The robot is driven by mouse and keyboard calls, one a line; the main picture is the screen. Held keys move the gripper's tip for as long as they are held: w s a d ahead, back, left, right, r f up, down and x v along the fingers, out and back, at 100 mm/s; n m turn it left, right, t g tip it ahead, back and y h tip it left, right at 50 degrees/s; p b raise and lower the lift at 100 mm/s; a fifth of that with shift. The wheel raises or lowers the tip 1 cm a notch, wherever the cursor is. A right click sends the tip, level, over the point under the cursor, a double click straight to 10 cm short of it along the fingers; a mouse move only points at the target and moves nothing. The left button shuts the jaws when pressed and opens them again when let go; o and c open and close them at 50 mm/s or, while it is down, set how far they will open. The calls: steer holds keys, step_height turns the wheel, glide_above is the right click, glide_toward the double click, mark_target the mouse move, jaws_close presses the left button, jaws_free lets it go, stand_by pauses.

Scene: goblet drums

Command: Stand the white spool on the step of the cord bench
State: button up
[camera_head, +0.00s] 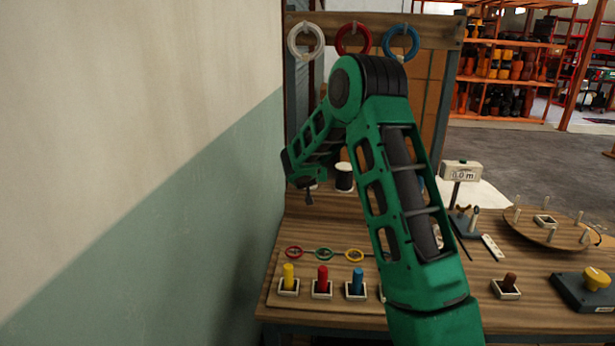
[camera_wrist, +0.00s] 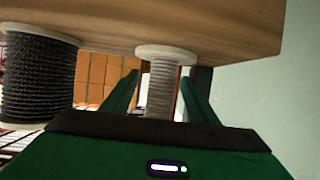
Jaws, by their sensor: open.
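The white spool (camera_wrist: 163,88) shows in the wrist view, which is upside down. Its flange is against the wooden surface (camera_wrist: 220,22), so it stands upright there. My gripper (camera_wrist: 161,76) is open, with one finger on each side of the spool; I cannot tell whether either touches it. In the head view my gripper (camera_head: 308,193) is low over the back left of the cord bench (camera_head: 345,205), and the white spool is not clearly visible there. A black-cord spool (camera_head: 343,178) with pale ends stands to the right of it; it also shows in the wrist view (camera_wrist: 38,80).
A wall (camera_head: 200,200) runs close along the bench's left side. White, red and blue rings (camera_head: 352,40) hang above the back. Coloured pegs (camera_head: 322,280), small loops (camera_head: 324,253), a sign (camera_head: 461,171) and a round pegged board (camera_head: 550,232) occupy the front and right.

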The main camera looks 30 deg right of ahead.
steer(key=v, duration=1.2)
steer(key=s+d+m+g+y, duration=0.1)
steer(key=s+d+g, duration=0.15)
steer(key=s, duration=1.05)
steer(key=s+d+g+y, duration=0.15)
steer(key=s+g, duration=0.25)
steer(key=s, duration=0.8)
steer(key=s+a+g, duration=0.1)
steer(key=s, duration=0.4)
steer(key=s+a+y, duration=0.1)
steer(key=s, duration=0.4)
steer(key=s+a+g+y, duration=0.1)
steer(key=s, duration=0.3)
steer(key=shift+s+f+g, duration=0.25)
steer(key=shift+s+g, duration=0.1)
steer(key=shift+s, duration=0.05)
steer(key=s+a+g+y, duration=0.1)
steer(key=s+a, duration=0.2)
steer(key=s, duration=0.2)
steer(key=s+a+n+g+y, duration=0.1)
steer(key=s+a+y, duration=0.1)
steer(key=s, duration=0.4)
steer(key=shift+s+a+f, duration=0.25)
steer(key=shift+a+f, duration=0.15)
steer(key=shift+a, duration=0.05)
steer(key=shift+c, duration=0.4)
